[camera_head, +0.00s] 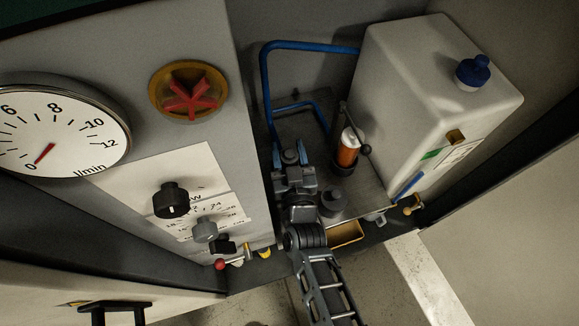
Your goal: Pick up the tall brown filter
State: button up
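A tall brown-orange cylinder (347,156), which looks like the brown filter, stands upright in a dark holder on the grey shelf (306,103). It has a pale top, and a dark lever with a round knob (365,149) runs close beside it. My gripper (290,152) is over the shelf, to the left of the filter and apart from it. Its two blue fingers look spread, with nothing visible between them. My wrist and forearm hide part of the shelf below the gripper.
A white tank (415,90) with a blue cap (473,71) stands right of the filter. A blue pipe (264,85) bends behind the shelf. A grey panel with a gauge (55,135) and red valve (190,95) borders the left. A short dark cylinder (333,203) stands near the front.

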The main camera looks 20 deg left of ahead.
grip_shut()
jog(key=shift+r, duration=0.1)
